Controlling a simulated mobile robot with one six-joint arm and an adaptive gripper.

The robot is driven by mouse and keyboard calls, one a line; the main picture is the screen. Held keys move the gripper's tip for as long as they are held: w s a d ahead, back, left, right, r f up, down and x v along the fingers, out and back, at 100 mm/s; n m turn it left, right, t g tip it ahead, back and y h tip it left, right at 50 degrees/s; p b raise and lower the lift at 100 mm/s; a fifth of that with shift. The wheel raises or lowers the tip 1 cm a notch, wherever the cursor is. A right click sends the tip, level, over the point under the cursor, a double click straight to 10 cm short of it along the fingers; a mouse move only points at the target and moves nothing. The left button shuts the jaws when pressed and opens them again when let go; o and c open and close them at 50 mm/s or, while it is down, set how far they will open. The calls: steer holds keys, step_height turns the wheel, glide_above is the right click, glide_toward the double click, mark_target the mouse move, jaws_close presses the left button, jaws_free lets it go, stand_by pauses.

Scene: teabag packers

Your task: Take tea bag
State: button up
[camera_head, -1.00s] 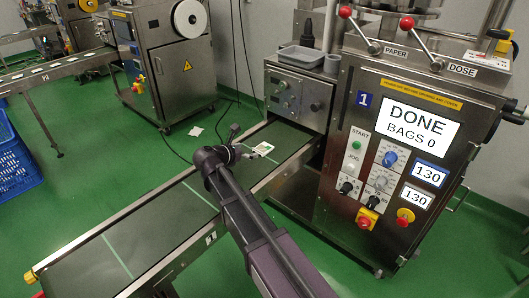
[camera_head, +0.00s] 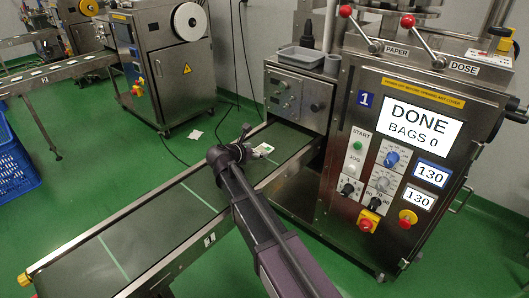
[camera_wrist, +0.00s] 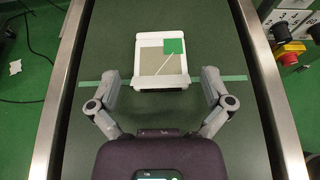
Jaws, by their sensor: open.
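The tea bag (camera_wrist: 152,63) lies flat on the dark conveyor belt (camera_wrist: 110,50). It is a white-edged square with a beige middle, a green tag and a pale string. In the head view the tea bag (camera_head: 264,149) is small, just beyond my gripper (camera_head: 243,143). In the wrist view my gripper (camera_wrist: 160,82) is open. Its two fingers stand left and right of the tea bag's near edge, apart from it, with nothing held. The bag's height relative to the fingertips is hard to tell.
The packing machine (camera_head: 345,190) stands right of the belt, its screen (camera_head: 418,125) reading DONE, BAGS 0. Metal rails (camera_wrist: 62,80) run along both belt sides. A second machine (camera_head: 165,65) and a blue crate (camera_head: 15,160) are at the left. The near belt is clear.

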mark_target(264, 149)
steer(key=shift+b+x, duration=0.3)
steer(key=shift+x, duration=0.9)
steer(key=shift+c, duration=0.2)
steer(key=c, duration=0.4)
